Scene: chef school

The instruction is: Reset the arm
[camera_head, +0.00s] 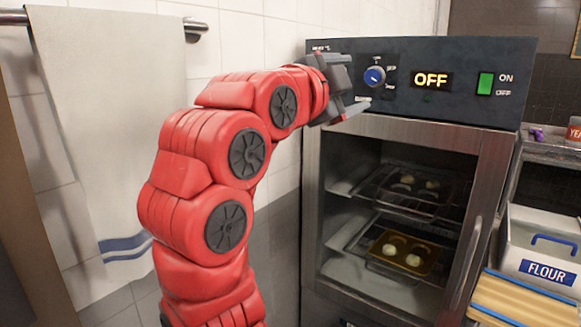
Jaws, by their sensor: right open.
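My right arm, red, rises through the left and middle of the head view. Its gripper (353,100) is at the oven's control panel, in front of the panel's left part and close to the blue knob (374,76). The gripper is open, with nothing seen between its fingers. I cannot tell whether it touches the panel. The oven (332,215) has a lit display (431,80) reading OFF and a green switch (486,83) beside ON and OFF labels. My left gripper is not in view.
Two trays with pale dough pieces, an upper one (447,190) and a lower one (425,262), sit inside the oven. A towel (100,130) hangs on a rail at left. A flour container (530,245) and wooden boards (525,302) stand at right.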

